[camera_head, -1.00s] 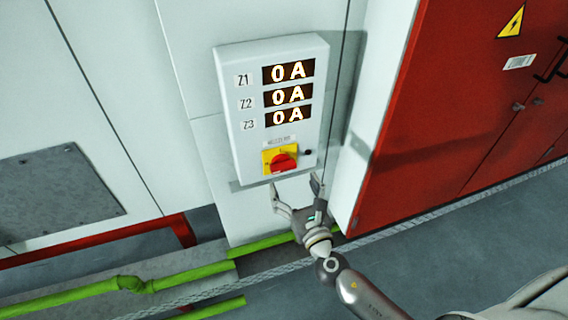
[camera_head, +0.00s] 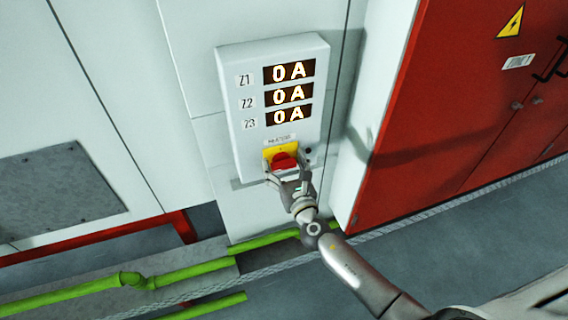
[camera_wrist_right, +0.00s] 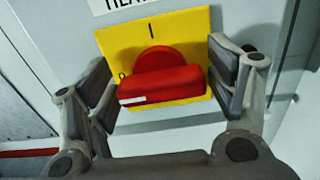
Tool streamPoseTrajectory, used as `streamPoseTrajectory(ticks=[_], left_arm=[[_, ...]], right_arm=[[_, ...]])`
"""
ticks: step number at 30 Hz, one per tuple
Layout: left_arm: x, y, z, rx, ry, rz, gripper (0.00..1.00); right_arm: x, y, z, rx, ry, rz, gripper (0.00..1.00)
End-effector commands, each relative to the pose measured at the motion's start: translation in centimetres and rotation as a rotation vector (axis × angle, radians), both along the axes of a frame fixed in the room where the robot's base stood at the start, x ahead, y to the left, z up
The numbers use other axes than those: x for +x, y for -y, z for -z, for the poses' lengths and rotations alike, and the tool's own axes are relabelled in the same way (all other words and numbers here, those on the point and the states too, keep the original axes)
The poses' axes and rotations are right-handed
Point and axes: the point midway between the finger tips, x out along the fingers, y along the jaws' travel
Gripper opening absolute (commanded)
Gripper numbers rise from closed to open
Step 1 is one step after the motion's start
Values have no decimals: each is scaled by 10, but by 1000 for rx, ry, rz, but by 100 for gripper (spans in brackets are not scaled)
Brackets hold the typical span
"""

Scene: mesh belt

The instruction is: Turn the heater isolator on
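The heater isolator is a red rotary handle (camera_head: 284,161) on a yellow plate (camera_head: 270,151), low on the white panel box (camera_head: 240,130). In the right wrist view the red handle (camera_wrist_right: 160,84) lies nearly level across the yellow plate (camera_wrist_right: 180,30), with a white mark at its left end. An "I" is at the plate's top and an "O", partly hidden, at its left. My right gripper (camera_head: 289,172) is at the handle. Its open fingers (camera_wrist_right: 165,88) stand on either side of the handle, with a visible gap on the right. My left gripper is not in view.
Displays (camera_head: 289,95) for Z1, Z2 and Z3 each read 0 A. A small dark knob (camera_head: 308,150) sits right of the yellow plate. A red cabinet (camera_head: 440,110) stands to the right. Green pipes (camera_head: 190,272) run along the floor below.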

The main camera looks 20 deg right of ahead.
Motion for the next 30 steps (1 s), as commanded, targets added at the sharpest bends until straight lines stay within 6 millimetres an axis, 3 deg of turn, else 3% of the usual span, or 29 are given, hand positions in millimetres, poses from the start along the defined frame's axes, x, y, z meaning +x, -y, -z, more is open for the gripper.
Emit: streamPoseTrajectory(ticks=[1,7,19,30], left_arm=[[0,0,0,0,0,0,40],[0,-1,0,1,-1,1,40],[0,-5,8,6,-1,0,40],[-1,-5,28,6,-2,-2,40]], right_arm=[[0,0,0,0,0,0,65],[0,0,0,0,0,0,40],[0,1,1,84,-2,0,40],[0,2,3,387,-10,0,40]])
